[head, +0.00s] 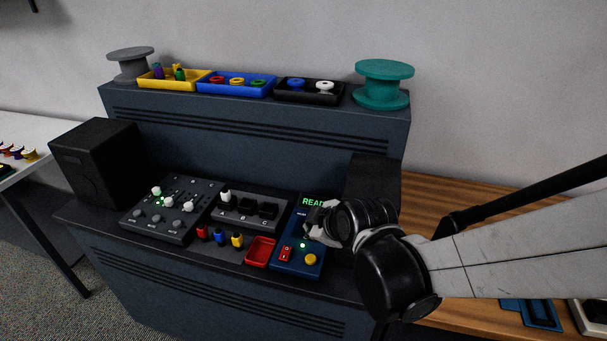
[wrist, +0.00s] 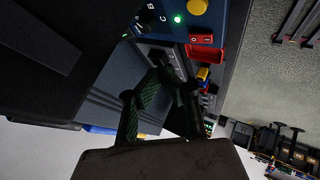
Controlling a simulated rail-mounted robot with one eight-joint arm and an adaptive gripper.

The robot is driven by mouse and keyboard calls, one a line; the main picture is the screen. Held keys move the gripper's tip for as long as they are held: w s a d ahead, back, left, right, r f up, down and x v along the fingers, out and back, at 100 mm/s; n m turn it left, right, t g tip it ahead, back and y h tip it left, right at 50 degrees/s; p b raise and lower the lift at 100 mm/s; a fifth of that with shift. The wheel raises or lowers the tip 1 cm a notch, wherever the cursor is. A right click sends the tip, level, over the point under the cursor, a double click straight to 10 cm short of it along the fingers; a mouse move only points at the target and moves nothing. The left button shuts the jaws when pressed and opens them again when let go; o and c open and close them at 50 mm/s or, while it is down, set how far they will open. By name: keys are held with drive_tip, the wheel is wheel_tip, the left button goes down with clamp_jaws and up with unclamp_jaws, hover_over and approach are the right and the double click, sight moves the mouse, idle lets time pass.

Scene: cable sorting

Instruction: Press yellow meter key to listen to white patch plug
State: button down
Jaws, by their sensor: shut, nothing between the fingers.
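The blue meter (head: 288,266) stands on the right of the console, with a green-lit display partly hidden by my gripper. Its round yellow key (head: 310,259) is near the front edge, beside a red rocker switch (head: 285,254); the key shows at the top of the wrist view (wrist: 197,6). The white patch plug (head: 225,196) stands upright at the left end of the dark socket panel (head: 236,222). My gripper (head: 318,232) is over the back part of the meter, apart from the yellow key. Its fingers (wrist: 160,76) are closed together and empty.
Red, blue and yellow plugs (head: 219,235) stand in front of the panel, beside a red tray (head: 260,252). A mixer (head: 172,211) and a black speaker (head: 98,160) are to the left. Small bins (head: 235,91) and spools (head: 384,84) line the top shelf.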

sight(311, 259)
idle(0.3)
wheel_tip(311, 259, down, 9)
drive_tip(key=b, duration=0.7)
drive_tip(key=shift+b, duration=0.3)
idle(1.0)
drive_tip(key=shift+f+b, duration=0.35)
drive_tip(key=shift+b, duration=0.1)
drive_tip(key=shift+f+b, duration=0.4)
drive_tip(key=shift+b, duration=0.05)
idle(0.7)
drive_tip(key=shift+r, duration=0.1)
drive_tip(key=shift+r+p, duration=0.7)
drive_tip(key=shift+r, duration=0.05)
drive_tip(key=shift+r, duration=0.1)
